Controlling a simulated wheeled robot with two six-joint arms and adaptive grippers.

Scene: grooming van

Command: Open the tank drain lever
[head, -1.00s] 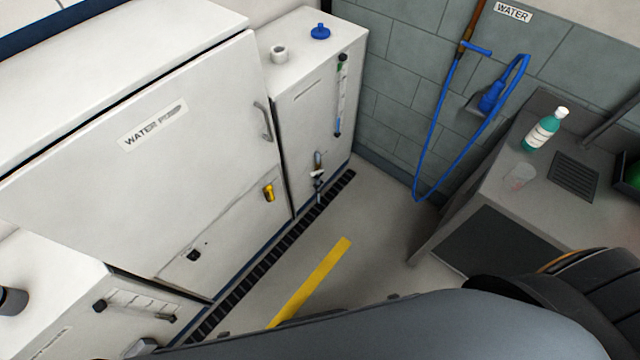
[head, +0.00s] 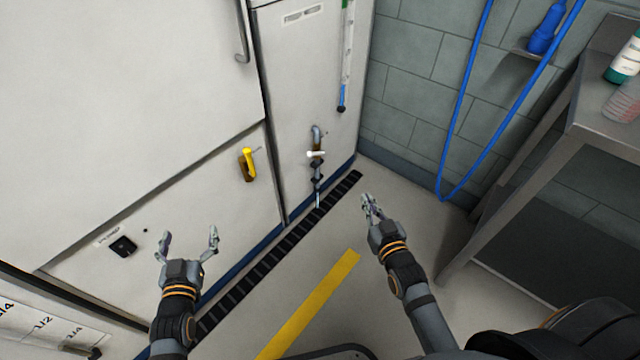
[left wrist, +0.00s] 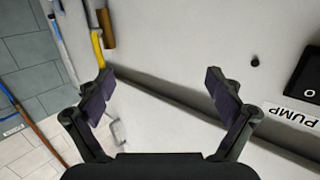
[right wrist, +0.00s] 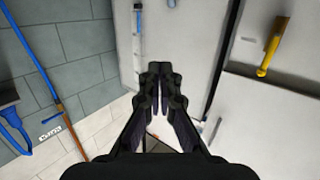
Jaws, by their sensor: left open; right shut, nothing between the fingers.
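The narrow white tank cabinet (head: 299,80) has a drain tap (head: 316,134) low on its front, with a short white lever (head: 316,154) across it. A yellow lever (head: 249,164) sits on the wider cabinet panel to its left; it also shows in the left wrist view (left wrist: 97,45) and the right wrist view (right wrist: 270,50). No label by either lever is readable. My left gripper (head: 188,240) is open and empty, in front of the lower panel, left of and below the yellow lever. My right gripper (head: 369,203) is shut and empty, right of and below the tap, apart from it.
A black floor grate (head: 272,253) runs along the cabinets. A yellow floor stripe (head: 312,303) lies between my arms. A blue hose (head: 458,120) hangs on the tiled wall. A grey table (head: 600,125) with bottles stands at the right. A black pump switch (head: 123,246) is on the lower panel.

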